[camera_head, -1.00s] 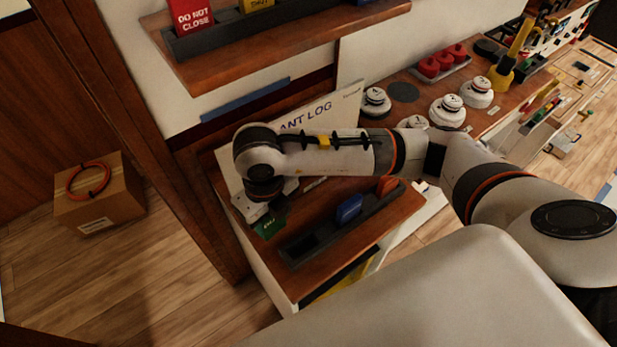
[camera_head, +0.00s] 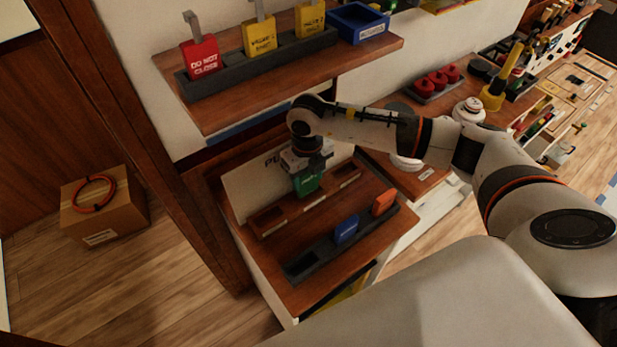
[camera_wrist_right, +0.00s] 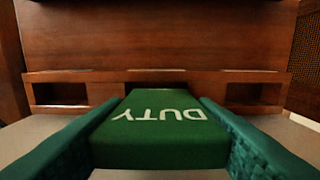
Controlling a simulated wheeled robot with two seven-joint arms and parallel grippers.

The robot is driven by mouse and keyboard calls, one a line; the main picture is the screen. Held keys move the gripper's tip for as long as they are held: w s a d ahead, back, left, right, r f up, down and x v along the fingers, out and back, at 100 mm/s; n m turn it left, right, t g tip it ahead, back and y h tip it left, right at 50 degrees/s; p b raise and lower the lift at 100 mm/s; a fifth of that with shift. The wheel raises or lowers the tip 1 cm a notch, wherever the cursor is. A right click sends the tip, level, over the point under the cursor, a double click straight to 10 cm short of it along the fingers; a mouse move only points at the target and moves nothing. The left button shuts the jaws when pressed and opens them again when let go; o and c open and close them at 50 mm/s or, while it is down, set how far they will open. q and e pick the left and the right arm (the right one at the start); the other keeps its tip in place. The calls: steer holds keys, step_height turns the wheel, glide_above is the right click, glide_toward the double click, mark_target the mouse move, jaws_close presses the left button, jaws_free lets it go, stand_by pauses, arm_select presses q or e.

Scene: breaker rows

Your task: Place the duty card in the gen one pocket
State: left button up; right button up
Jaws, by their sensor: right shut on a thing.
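The green duty card (camera_head: 308,184) is held by my right gripper (camera_head: 308,168), above the wooden pocket rack (camera_head: 268,222) in front of the plant log board (camera_head: 245,190). In the right wrist view the card (camera_wrist_right: 160,130) shows the word DUTY upside down, between two teal finger pads. Beyond it the wooden rack (camera_wrist_right: 105,77) shows one open pocket to the left and one to the right; the card covers the middle part. I cannot read any pocket label, so I cannot tell which is gen one. My left gripper is not in view.
A dark card holder (camera_head: 305,268) with a blue card (camera_head: 346,229) and an orange card (camera_head: 384,202) lies nearer on the desk; its left end is empty. A shelf (camera_head: 225,108) with red and yellow tags overhangs behind. A cardboard box (camera_head: 105,215) is on the floor.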

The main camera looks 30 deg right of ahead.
mark_target(308, 184)
steer(key=shift+w+d, duration=0.15)
steer(key=shift+d, duration=0.1)
steer(key=shift+f+p, duration=0.35)
steer(key=shift+p, duration=0.05)
step_height(308, 184, down, 2)
steer(key=shift+f+p, duration=0.1)
steer(key=shift+p, duration=0.45)
steer(key=shift+f, duration=0.25)
steer(key=shift+f, duration=0.1)
steer(key=shift+f+b, duration=0.2)
steer(key=shift+b, duration=0.1)
steer(key=o, duration=1)
steer(key=shift+r, duration=0.1)
steer(key=shift+c, duration=0.2)
